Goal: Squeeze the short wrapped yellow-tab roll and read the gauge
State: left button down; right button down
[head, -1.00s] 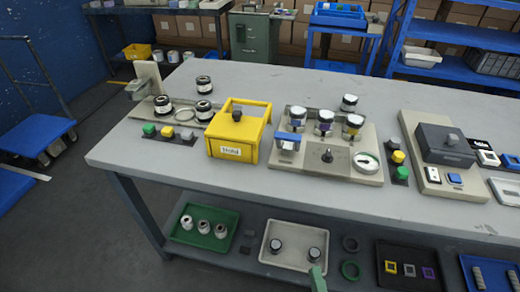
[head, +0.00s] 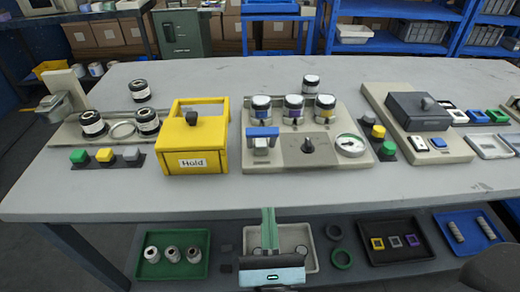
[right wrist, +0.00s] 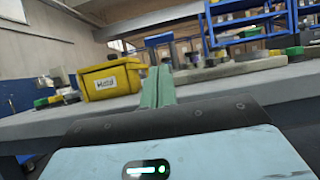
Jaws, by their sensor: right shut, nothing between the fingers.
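The short roll with the yellow tab (head: 325,109) stands upright at the right end of a row of three wrapped rolls on the grey fixture plate (head: 225,179). A purple-tab roll (head: 293,108) and a blue-tab roll (head: 262,109) stand to its left. The round white gauge (head: 350,146) sits at the plate's front right, beside a black knob (head: 308,146) and a blue-topped clamp (head: 262,140). My right gripper (head: 268,217) has its green fingers together, empty, in front of the table edge. The fingers also show in the right wrist view (right wrist: 158,86). My left gripper is out of view.
A yellow box marked Hold (head: 194,160) stands left of the plate. Coloured buttons (head: 379,132) stand right of it. Another dark roll (head: 310,84) stands behind the row. The front strip of the tabletop (head: 330,188) is clear. Trays sit on the lower shelf.

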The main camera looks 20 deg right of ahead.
aim_at(264, 136)
jog(key=p+x, duration=0.3)
jog(key=x, duration=1)
jog(key=shift+w+r+p, duration=0.1)
jog(key=shift+r+p, duration=0.05)
jog(key=shift+p, duration=0.25)
jog(key=shift+w+d+r, duration=0.1)
jog(key=shift+w, duration=0.3)
